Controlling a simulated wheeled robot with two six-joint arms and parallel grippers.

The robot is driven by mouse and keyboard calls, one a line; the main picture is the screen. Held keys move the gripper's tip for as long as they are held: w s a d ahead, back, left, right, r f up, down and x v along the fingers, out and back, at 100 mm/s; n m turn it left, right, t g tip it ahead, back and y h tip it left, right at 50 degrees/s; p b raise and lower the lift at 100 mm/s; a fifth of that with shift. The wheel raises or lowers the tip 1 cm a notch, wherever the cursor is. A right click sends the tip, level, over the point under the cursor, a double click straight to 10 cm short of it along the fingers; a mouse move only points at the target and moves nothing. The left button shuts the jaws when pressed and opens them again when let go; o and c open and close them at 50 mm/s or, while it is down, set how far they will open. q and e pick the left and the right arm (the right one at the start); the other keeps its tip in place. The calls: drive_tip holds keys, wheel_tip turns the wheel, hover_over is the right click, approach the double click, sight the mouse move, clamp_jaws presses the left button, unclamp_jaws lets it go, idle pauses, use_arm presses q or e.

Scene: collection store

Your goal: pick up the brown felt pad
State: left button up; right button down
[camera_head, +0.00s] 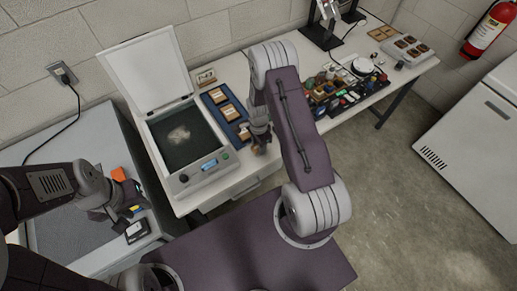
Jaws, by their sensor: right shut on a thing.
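My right gripper (259,142) is over the front edge of the white table, just right of the blue tray. It is shut on a small brown thing, which looks like the brown felt pad (261,149); the arm and fingers hide most of it. My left gripper (122,215) is low over the grey bench at the left, beside small orange, yellow and dark items. Its fingers are too small and covered to tell if they are open.
The blue tray (240,137) holds several brown and cream blocks. An open-lidded scanner-like box (205,176) stands left of it. Coloured small items (345,97) crowd the table to the right. A white cabinet (470,140) and fire extinguisher (488,30) are at the far right.

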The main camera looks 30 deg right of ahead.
drive_tip(key=s+d+r+b, duration=0.1)
drive_tip(key=s+r, duration=0.7)
drive_tip(key=s, duration=0.3)
drive_tip(key=shift+s+d+r, duration=0.15)
drive_tip(key=shift+s+r, duration=0.05)
drive_tip(key=shift+s, duration=0.15)
